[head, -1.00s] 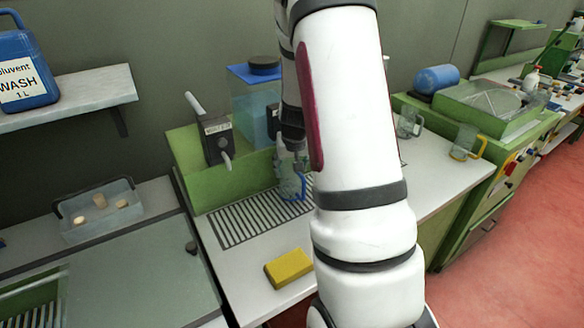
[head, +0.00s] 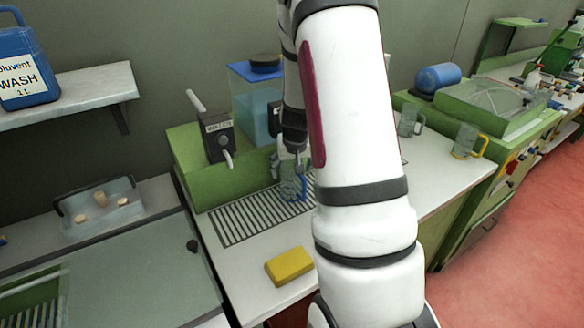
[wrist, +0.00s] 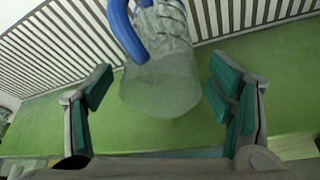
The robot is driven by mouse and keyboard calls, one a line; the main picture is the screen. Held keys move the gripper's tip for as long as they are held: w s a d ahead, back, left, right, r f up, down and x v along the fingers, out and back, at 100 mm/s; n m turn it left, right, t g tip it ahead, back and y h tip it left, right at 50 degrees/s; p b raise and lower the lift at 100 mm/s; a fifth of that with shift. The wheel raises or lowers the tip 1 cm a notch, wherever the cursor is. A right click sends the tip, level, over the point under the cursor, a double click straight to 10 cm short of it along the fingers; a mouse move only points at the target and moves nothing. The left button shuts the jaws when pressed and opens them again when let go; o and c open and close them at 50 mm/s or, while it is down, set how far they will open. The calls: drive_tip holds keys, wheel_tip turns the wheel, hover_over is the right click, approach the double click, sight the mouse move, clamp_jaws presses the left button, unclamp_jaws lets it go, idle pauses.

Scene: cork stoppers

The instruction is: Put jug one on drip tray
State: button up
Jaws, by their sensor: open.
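A clear glass jug with a blue handle (head: 292,187) stands at the right part of the slatted drip tray (head: 232,225), partly hidden by my arm in the head view. In the wrist view the jug (wrist: 162,82) is between my gripper's fingers, its blue handle at the top and the tray slats (wrist: 60,48) behind it. My gripper (wrist: 163,88) is open, with a gap to the jug on both sides. In the head view my arm hides much of the gripper. No label naming the jug is readable.
A green machine (head: 195,165) with a dark tap (head: 217,138) and a blue-lidded tank (head: 250,105) stands behind the tray. A yellow sponge (head: 289,266) lies in front. Another clear jug (head: 410,121) and a yellow-handled jug (head: 467,141) stand to the right.

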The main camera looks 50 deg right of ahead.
drive_tip(key=v, duration=1.2)
drive_tip(key=s+a+r+n+t+y, duration=0.1)
drive_tip(key=a+r+n+y, duration=0.1)
drive_tip(key=a+r, duration=0.7)
drive_tip(key=s+a+r+n, duration=0.2)
drive_tip(key=s+a, duration=0.6)
drive_tip(key=a, duration=0.1)
drive_tip(key=s+a+r+n, duration=0.2)
drive_tip(key=s+a+n, duration=0.1)
drive_tip(key=s+a, duration=0.5)
drive_tip(key=shift+a+r+t+y, duration=0.3)
drive_tip(key=shift+a+r+y, duration=0.1)
drive_tip(key=shift+a, duration=0.75)
drive_tip(key=shift+d, duration=0.1)
